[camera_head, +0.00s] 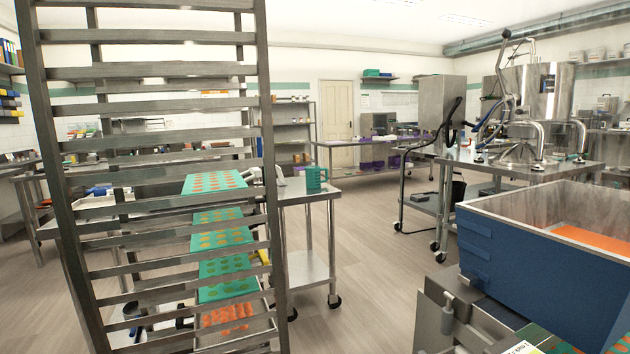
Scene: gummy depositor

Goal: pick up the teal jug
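The teal jug (316,179) stands upright on a steel trolley table (318,193) near the middle of the picture, behind the right post of a tall rack. It sits towards the table's right side, and its handle seems to be on the right. It is small and some way off. My gripper is not in view.
A tall steel rack (271,245) fills the left foreground, with teal moulds (222,238) in it. A blue-sided hopper (510,262) stands at the right front. A steel depositor (540,92) is behind it. Open wooden floor (375,255) lies between.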

